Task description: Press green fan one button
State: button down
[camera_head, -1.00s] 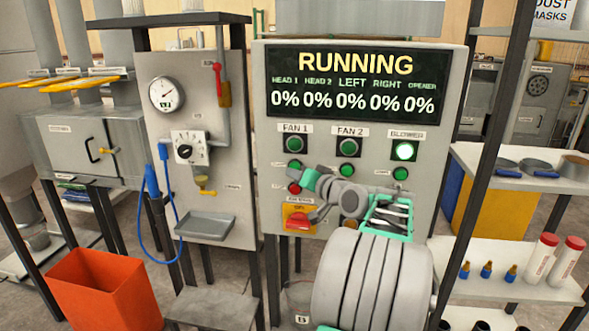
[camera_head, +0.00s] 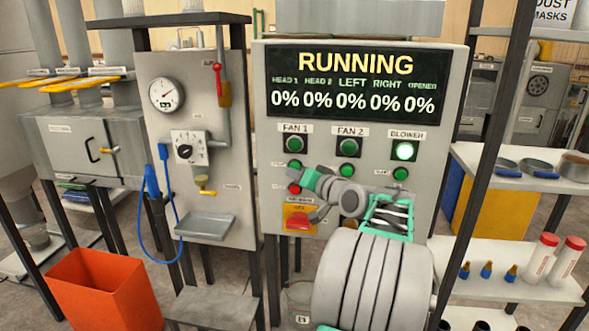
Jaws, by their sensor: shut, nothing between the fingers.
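The control panel (camera_head: 262,150) stands ahead. Under its FAN 1 label (camera_head: 295,128) is a dark green round lamp (camera_head: 294,145), with a small green button (camera_head: 294,164) below it. A red button (camera_head: 294,188) sits lower in the same column. My gripper (camera_head: 309,180) is shut and empty, close in front of the panel, just below and right of the small green button. My arm hides part of the panel there. I cannot tell whether the gripper touches the panel.
FAN 2 has its own dark lamp (camera_head: 348,147). A red switch on a yellow plate (camera_head: 299,220) sits below my gripper. The display (camera_head: 355,85) reads RUNNING, with 0% values.

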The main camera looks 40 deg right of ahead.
jog(key=shift+w+d, duration=0.1)
jog(key=shift+d, duration=0.05)
jog(key=shift+w+d, duration=0.15)
jog(key=shift+d, duration=0.05)
dwell(0.3)
jog(key=shift+w+d, duration=0.3)
jog(key=shift+d, duration=0.1)
dwell(0.7)
jog(key=shift+a, duration=0.1)
jog(key=shift+s+a+b, duration=0.45)
jog(key=shift+s+a, duration=0.1)
jog(key=shift+a, duration=0.1)
jog(key=s+a+b, duration=0.1)
jog(key=a, duration=0.1)
jog(key=s+a+b, duration=0.1)
jog(key=s+a, duration=0.1)
dwell(0.5)
